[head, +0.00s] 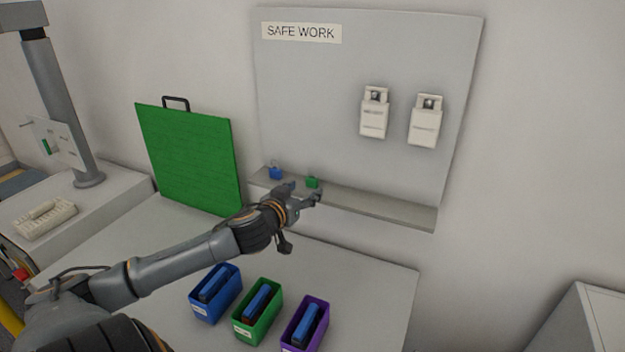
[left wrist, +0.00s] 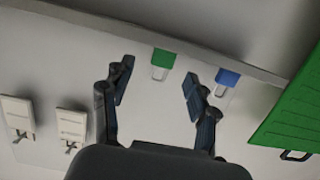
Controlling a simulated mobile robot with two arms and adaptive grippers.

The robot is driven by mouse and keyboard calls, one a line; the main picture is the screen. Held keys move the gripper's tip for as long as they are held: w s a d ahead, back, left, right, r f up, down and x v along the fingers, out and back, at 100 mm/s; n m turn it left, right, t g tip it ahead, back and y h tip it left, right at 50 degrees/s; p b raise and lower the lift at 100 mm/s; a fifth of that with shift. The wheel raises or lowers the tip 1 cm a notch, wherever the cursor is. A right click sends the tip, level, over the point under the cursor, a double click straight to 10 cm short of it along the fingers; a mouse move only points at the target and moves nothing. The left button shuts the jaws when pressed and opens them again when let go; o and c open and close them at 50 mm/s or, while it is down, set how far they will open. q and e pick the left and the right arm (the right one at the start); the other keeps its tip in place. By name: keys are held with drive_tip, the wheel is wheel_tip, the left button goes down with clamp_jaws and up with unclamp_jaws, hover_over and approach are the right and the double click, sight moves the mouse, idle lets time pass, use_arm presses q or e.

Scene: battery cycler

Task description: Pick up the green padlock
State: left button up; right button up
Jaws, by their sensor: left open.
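The green padlock (head: 312,182) sits on the narrow shelf of the grey SAFE WORK board. It also shows in the left wrist view (left wrist: 162,59), upside down, with its pale shackle, between and beyond my fingertips. My left gripper (head: 306,193) is in front of the shelf, close to the padlock; its open fingers also show in the left wrist view (left wrist: 157,80). They are empty, and I see no contact with the padlock. My right gripper is not in view.
A blue padlock (head: 276,173) sits left of the green one and shows in the left wrist view (left wrist: 228,78). A green board (head: 190,155) stands at left. Blue (head: 204,312), green (head: 245,328) and purple (head: 293,338) bins stand on the table below. The shelf's right part is clear.

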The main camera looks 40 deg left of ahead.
sight(311, 180)
use_arm(q)
drive_tip(key=shift+w+a, duration=0.15)
drive_tip(key=shift+w, duration=0.2)
drive_tip(key=w, duration=0.1)
drive_tip(key=w+a+p, duration=0.1)
drive_tip(key=w+p, duration=0.1)
drive_tip(key=shift+w+a, duration=0.3)
drive_tip(key=shift+a, duration=0.05)
drive_tip(key=shift+w+a+f+p, duration=0.1)
drive_tip(key=shift+w+f+p, duration=0.2)
drive_tip(key=shift+w, duration=0.1)
drive_tip(key=shift+s, duration=0.1)
drive_tip(key=shift+c, duration=0.7)
clamp_jaws()
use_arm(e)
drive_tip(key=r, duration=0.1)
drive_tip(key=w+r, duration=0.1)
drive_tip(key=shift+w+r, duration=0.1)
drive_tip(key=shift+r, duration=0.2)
